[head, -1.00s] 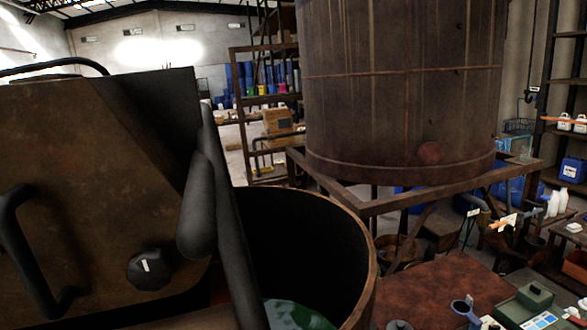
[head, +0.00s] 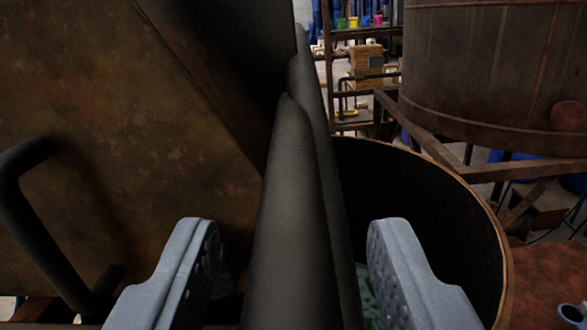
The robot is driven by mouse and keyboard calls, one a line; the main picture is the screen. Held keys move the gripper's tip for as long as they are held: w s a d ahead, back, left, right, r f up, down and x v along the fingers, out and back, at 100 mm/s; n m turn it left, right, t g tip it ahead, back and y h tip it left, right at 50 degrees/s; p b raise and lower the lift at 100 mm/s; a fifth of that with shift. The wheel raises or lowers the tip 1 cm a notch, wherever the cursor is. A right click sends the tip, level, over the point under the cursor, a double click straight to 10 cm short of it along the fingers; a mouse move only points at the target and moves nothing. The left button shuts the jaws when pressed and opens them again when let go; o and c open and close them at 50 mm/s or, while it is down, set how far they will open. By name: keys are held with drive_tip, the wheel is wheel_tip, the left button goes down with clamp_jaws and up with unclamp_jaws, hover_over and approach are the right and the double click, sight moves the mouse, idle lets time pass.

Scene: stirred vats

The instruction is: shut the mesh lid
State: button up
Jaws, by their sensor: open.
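The mesh lid (head: 326,180) stands raised at the vat, seen nearly edge-on as a thin dark strip, so its mesh face does not show. A thick dark grey bar (head: 285,215), which looks like the lid's handle, runs close along its left side. My gripper (head: 292,228) is open, with one finger on each side of the bar and the lid edge. Gaps show at both fingers, and neither clearly touches. The rusty round vat (head: 503,240) is open to the right of the lid, with a little greenish content visible low inside. The hinge is hidden.
A rusty brown panel (head: 90,120) with a black loop handle (head: 20,200) fills the left side, close to my left finger. A large rusty tank (head: 480,70) on a steel frame (head: 440,150) stands behind right. A reddish table surface (head: 550,270) lies at lower right.

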sight(307, 136)
drive_tip(key=shift+w, duration=1.1)
clamp_jaws()
